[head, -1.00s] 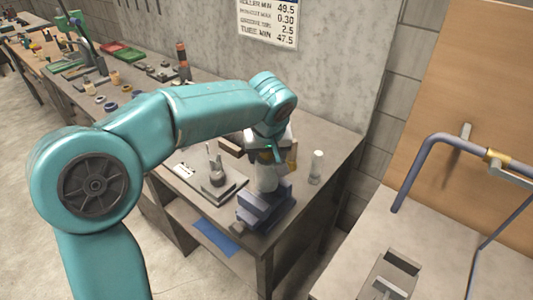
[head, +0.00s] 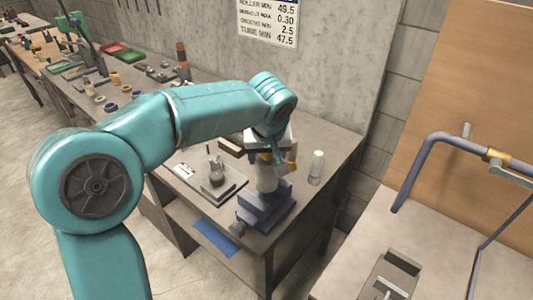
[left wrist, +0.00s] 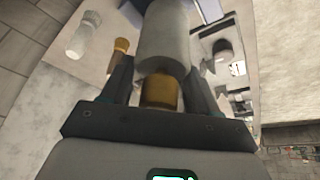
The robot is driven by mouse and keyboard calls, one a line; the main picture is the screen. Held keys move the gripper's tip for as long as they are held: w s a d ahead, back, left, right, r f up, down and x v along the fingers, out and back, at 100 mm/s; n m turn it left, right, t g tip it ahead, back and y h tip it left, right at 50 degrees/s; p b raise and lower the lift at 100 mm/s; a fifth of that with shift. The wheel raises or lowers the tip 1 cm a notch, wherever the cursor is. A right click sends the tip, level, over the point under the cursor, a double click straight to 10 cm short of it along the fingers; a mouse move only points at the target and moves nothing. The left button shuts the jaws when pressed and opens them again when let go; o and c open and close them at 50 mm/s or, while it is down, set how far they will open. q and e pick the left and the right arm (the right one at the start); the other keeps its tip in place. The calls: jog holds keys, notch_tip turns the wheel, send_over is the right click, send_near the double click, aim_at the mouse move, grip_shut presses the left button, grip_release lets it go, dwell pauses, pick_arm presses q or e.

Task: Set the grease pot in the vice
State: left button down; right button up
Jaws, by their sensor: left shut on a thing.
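The grease pot, a pale grey cylinder with a brass-coloured end, is in my left gripper (head: 268,157). Its pale body (head: 266,182) points down at the blue-grey vice (head: 264,208) on the bench corner. In the left wrist view the pot's body (left wrist: 164,38) extends beyond the fingers, and the brass end (left wrist: 160,91) is between them. The gripper is shut on it. The pot's lower end is at the vice's top; I cannot tell whether it is between the jaws or just in front of them. My right gripper is not in view.
A whitish cylinder (head: 316,167) stands on the bench right of the vice. A dark pot on a flat plate (head: 214,183) is on its left. Several small parts line the bench farther left. A blue bent pipe (head: 440,148) rises over the right-hand bench.

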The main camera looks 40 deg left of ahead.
pick_arm(q)
jog(key=shift+f+b, duration=2.4)
jog(key=shift+f, duration=0.2)
dwell(1.6)
jog(key=shift+c, duration=0.9)
grip_release()
jog(key=p+v, duration=0.1)
jog(key=v, duration=1.5)
jog(key=shift+r+p, duration=0.2)
jog(key=shift+p, duration=0.1)
jog(key=shift+s+d, duration=0.1)
jog(key=shift+s, duration=0.1)
